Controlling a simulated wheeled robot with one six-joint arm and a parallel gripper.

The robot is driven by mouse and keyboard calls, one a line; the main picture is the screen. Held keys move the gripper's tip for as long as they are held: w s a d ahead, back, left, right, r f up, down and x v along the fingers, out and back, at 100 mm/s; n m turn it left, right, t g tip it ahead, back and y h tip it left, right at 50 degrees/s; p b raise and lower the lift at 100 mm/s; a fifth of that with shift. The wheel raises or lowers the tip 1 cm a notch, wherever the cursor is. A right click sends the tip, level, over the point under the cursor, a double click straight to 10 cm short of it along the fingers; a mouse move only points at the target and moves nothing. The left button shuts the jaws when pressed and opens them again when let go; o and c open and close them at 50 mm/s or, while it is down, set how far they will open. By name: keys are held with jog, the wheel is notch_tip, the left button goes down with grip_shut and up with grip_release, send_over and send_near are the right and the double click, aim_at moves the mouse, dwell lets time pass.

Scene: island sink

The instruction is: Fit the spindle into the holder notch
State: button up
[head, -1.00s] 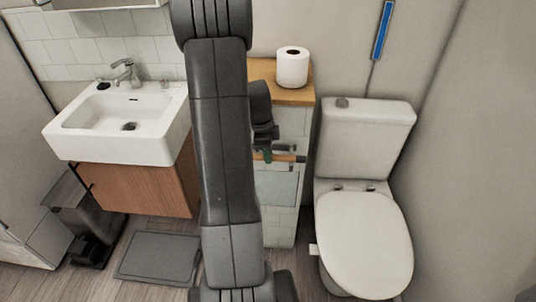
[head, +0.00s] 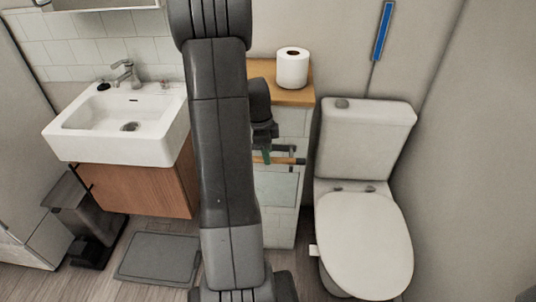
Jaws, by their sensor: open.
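The spindle (head: 284,160), a thin orange-brown rod, lies roughly level against the front of the tiled half wall. The holder (head: 291,148) is a dark metal frame on that wall, just above and around the rod's right end. My gripper (head: 266,153) is at the left part of the rod, partly hidden behind my arm, and it is open. The rod's left end and the notch are hidden or too small to make out. I cannot tell whether the rod sits in the notch.
A toilet paper roll (head: 292,68) stands on the wooden ledge (head: 262,70) above the holder. The toilet (head: 366,230) is close on the right. A white sink (head: 120,125) over a wooden cabinet (head: 140,187) is on the left. A grey mat (head: 158,258) lies on the floor.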

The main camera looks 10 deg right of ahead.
notch_tip(320, 180, up, 10)
jog(key=a, duration=0.1)
jog(key=shift+w+a+r+p, duration=0.2)
jog(key=shift+a+r+p, duration=0.05)
jog(key=shift+a+p, duration=0.05)
jog(key=shift+f, duration=0.1)
jog(key=f, duration=0.4)
jog(key=d+f+b, duration=0.1)
jog(key=f, duration=0.7)
jog(key=shift+s+d+f, duration=0.25)
jog(key=shift+d+f, duration=0.15)
jog(key=shift+r, duration=2.4)
jog(key=shift+f, duration=0.1)
